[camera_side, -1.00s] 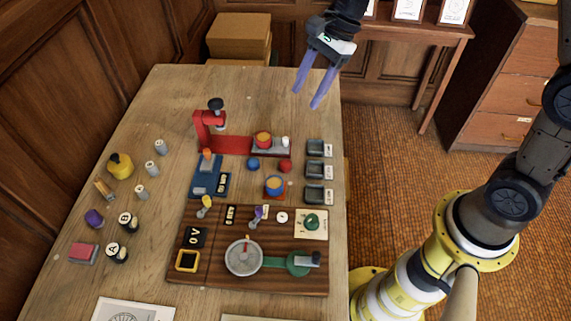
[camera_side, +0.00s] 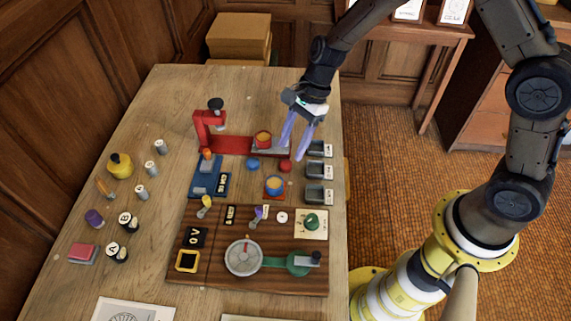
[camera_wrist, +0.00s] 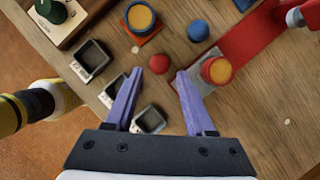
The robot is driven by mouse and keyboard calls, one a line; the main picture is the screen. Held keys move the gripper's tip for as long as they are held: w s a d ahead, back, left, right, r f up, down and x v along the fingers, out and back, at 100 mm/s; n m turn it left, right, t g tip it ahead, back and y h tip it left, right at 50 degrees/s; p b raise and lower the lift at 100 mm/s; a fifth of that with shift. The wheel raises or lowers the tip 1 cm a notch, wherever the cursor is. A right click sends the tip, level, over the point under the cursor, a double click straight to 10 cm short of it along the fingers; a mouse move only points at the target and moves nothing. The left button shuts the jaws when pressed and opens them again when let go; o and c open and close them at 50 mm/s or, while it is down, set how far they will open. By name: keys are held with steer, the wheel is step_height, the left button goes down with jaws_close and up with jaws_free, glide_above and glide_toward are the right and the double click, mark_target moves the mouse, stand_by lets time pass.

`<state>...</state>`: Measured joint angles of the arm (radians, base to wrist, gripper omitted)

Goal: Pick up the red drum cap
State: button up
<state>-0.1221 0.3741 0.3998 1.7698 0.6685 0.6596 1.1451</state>
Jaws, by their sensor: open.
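The red drum cap, a small red dome, sits on the table beside the blue dome. In the side view the red cap (camera_side: 285,166) is just below my fingertips. In the wrist view the red cap (camera_wrist: 159,63) appears between and slightly beyond the tips. My gripper (camera_side: 292,153) has two purple fingers pointing down, spread apart with nothing between them. It hovers above the cap, near the red stand's right end. The wrist view shows the gripper (camera_wrist: 159,74) open. I cannot tell the exact height gap.
The blue dome (camera_side: 253,164) is to the cap's left. A red drum (camera_side: 263,139) stands on the red stand (camera_side: 232,146). A blue drum (camera_side: 274,186) is in front. Several dark trays (camera_side: 315,171) line the right side. A wooden board (camera_side: 215,275) lies nearer.

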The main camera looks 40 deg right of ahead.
mark_target(287, 162)
steer(key=x, duration=0.4)
steer(key=shift+f, duration=0.25)
jaws_close()
